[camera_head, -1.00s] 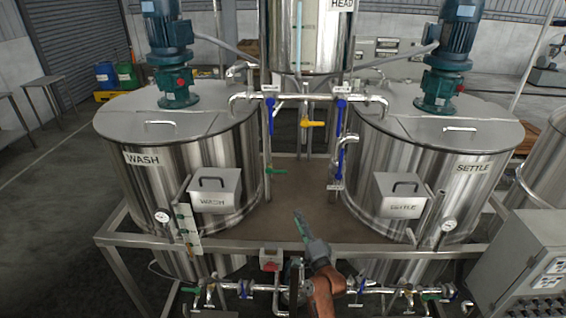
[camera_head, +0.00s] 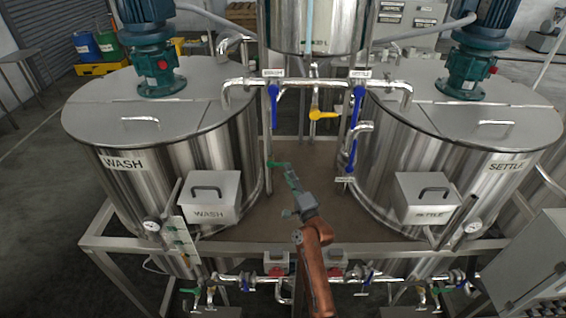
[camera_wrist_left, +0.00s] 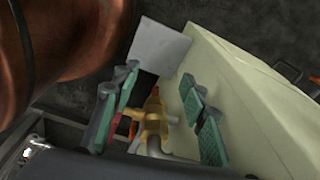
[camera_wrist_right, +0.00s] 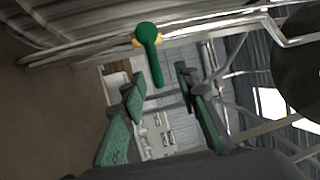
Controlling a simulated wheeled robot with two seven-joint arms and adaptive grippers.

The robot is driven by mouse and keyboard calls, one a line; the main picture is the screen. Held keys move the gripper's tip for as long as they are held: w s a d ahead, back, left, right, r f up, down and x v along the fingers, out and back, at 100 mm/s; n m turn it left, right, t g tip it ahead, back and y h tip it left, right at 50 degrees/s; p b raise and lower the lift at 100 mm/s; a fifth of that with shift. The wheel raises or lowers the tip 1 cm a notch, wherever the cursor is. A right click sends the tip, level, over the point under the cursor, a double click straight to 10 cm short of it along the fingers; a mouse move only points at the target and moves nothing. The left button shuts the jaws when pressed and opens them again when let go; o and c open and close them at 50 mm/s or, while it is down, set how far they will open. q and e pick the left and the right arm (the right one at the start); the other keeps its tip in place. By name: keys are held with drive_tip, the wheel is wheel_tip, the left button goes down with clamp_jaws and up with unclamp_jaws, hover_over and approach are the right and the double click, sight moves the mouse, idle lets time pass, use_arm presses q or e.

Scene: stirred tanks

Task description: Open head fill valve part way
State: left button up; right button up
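A green-handled valve (camera_head: 278,164) sits on the thin vertical pipe between the two tanks. I cannot read a label on it, so I cannot tell if it is the head fill valve. In the right wrist view its green lever (camera_wrist_right: 150,52) hangs from a brass body, just beyond the fingertips and apart from them. My right gripper (camera_head: 290,182) is open and empty, just below and right of this valve in the head view. My left gripper (camera_wrist_left: 160,75) is open in the left wrist view, with a brass valve (camera_wrist_left: 153,125) visible between its fingers; contact is unclear.
The WASH tank (camera_head: 120,185) stands left and the SETTLE tank (camera_head: 510,185) right. Blue levers (camera_head: 273,105) and a yellow lever (camera_head: 322,114) are on the upper pipes. The steel frame rail (camera_head: 400,248) and lower valve pipes cross in front. A control cabinet (camera_head: 530,265) is at right.

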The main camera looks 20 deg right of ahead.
sight(281, 164)
drive_tip(key=x, duration=0.3)
drive_tip(key=f+x, duration=0.1)
drive_tip(key=x, duration=0.1)
drive_tip(key=shift+w+d, duration=0.15)
drive_tip(key=shift+w+r, duration=0.15)
drive_tip(key=shift+w, duration=0.05)
drive_tip(key=shift+r, duration=0.15)
drive_tip(key=shift+w, duration=0.1)
drive_tip(key=shift+c, duration=0.7)
drive_tip(key=c, duration=0.3)
clamp_jaws()
